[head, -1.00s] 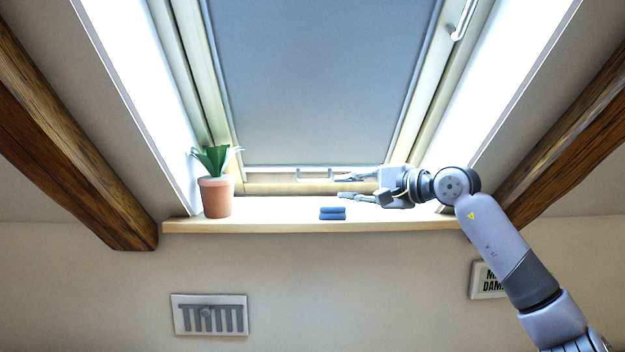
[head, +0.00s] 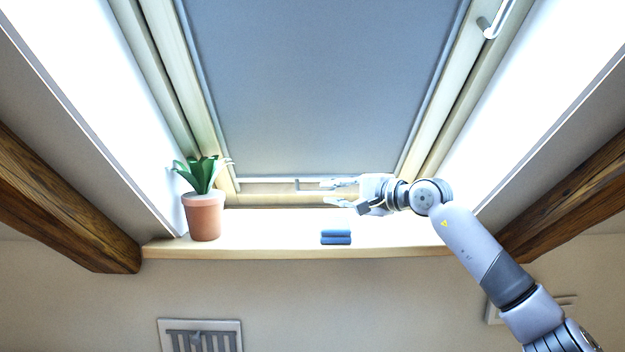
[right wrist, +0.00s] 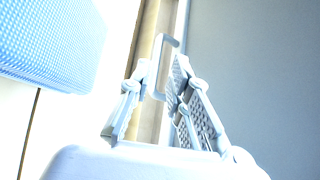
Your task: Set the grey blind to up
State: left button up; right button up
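The grey blind (head: 315,90) covers most of the skylight in the head view, drawn down to its bottom bar (head: 270,180) near the lower frame. A small handle (head: 304,184) sits on that bar. My right gripper (head: 342,192) is open at the handle's right end, its fingers pointing left. In the right wrist view the gripper (right wrist: 155,100) has its fingers apart, with the handle (right wrist: 163,62) at or between the fingertips; I cannot tell if they touch. The blind also fills the right of that view (right wrist: 255,70). My left gripper is not in view.
A potted plant (head: 203,210) stands at the sill's left. A folded blue cloth (head: 336,237) lies on the sill (head: 270,240) below the gripper; blue fabric (right wrist: 55,40) also shows close in the wrist view. Wooden beams (head: 60,215) flank the window.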

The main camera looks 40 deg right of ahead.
aim_at(311, 192)
jog(key=w+p, duration=0.1)
jog(key=w, duration=0.1)
jog(key=w+p, duration=0.2)
jog(key=w, duration=0.1)
jog(key=shift+w+a+f, duration=0.1)
jog(key=shift+w+f, duration=0.2)
jog(key=shift+w, duration=0.05)
jog(key=shift+w+a+f+p, duration=0.15)
jog(key=shift+w+a+p, duration=0.05)
jog(key=shift+w+p, duration=0.4)
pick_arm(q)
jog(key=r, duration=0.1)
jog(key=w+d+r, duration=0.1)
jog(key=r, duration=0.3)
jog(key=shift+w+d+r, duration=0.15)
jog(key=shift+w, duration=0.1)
pick_arm(e)
jog(key=shift+w+d+f, duration=0.1)
jog(key=shift+w+f, duration=0.1)
jog(key=shift+w, duration=0.05)
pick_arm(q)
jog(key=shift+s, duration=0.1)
pick_arm(e)
jog(key=shift+c, duration=0.5)
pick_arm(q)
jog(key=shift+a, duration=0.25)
pick_arm(e)
grip_shut()
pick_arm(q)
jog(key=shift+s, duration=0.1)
